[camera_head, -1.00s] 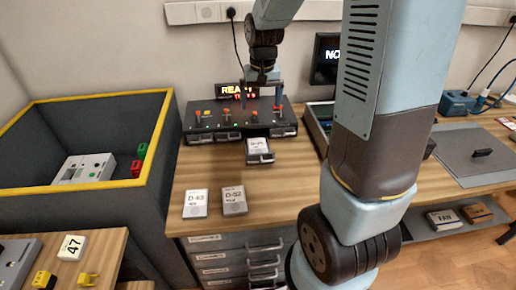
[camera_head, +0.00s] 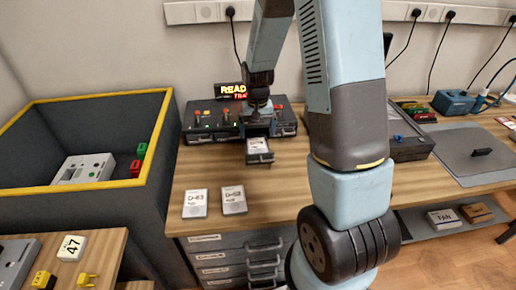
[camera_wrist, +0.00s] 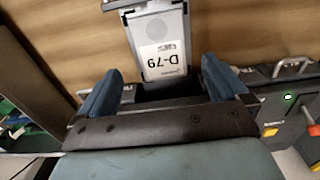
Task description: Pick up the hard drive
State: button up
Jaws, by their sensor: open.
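A hard drive (camera_wrist: 163,48) labelled D-79 lies in a pulled-out tray (camera_head: 262,158) of a black drive dock (camera_head: 212,116). It shows small in the head view (camera_head: 257,146), just below my gripper. My gripper (camera_wrist: 161,70) is open, its two blue fingers on either side of the drive's near end, with nothing held. In the head view my gripper (camera_head: 258,126) is low in front of the dock; I cannot tell whether it touches the drive. Two more drives, D-63 (camera_head: 195,204) and D-52 (camera_head: 234,200), lie flat on the wooden table.
A dark bin with a yellow rim (camera_head: 84,187) stands at the left with a pale device inside. A sign (camera_head: 233,91) stands behind the dock. A black case (camera_head: 408,143) and a grey mat (camera_head: 468,155) are at the right. The table around the two loose drives is clear.

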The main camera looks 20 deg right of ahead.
aim_at(257, 146)
jog(key=shift+a+f, duration=0.1)
jog(key=shift+f, duration=2.8)
jog(key=shift+c, duration=0.2)
jog(key=c, duration=1.5)
